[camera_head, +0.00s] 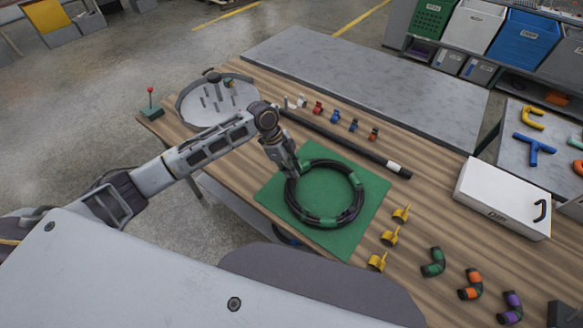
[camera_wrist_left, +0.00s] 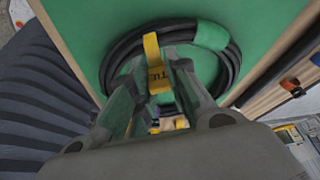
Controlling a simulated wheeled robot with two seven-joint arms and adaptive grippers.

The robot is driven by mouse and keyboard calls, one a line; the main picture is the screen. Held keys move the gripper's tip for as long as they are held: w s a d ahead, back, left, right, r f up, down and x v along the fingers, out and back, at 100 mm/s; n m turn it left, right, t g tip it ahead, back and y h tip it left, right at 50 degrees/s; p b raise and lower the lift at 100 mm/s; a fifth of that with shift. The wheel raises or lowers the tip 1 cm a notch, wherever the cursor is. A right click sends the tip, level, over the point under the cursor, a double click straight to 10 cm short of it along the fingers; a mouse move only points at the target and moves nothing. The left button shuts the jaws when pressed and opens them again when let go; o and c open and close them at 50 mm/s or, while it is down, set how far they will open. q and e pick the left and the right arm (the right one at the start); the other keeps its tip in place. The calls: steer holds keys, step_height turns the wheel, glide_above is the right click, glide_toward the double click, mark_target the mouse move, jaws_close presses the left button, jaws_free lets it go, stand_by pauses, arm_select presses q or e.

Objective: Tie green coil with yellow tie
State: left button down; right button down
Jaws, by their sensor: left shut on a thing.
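The green coil (camera_head: 359,190) is a black hose ring with green bands, lying flat on a green mat (camera_head: 372,232). It also shows in the left wrist view (camera_wrist_left: 232,62). My left gripper (camera_head: 294,172) is at the coil's upper left side, pointing down. In the left wrist view the fingers (camera_wrist_left: 158,85) are shut on a yellow tie (camera_wrist_left: 152,50). The tie's strap overlaps the coil's band there; I cannot tell whether it goes around the hose. The held tie is hidden in the head view. My right gripper is not in view.
Several yellow ties (camera_head: 390,236) stand right of the mat, with coloured hose elbows (camera_head: 433,262) beyond. A black rod (camera_head: 350,147) and small coloured fittings (camera_head: 335,117) lie behind the coil. A white box (camera_head: 503,198) is at the right. A round metal tray (camera_head: 188,108) is at the left.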

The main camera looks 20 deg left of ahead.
arm_select(q)
steer(key=shift+p, duration=0.3)
steer(key=shift+f, duration=0.1)
stand_by(0.7)
steer(key=shift+f+b, duration=0.4)
steer(key=shift+f, duration=0.65)
steer(key=shift+f, duration=0.45)
stand_by(1.1)
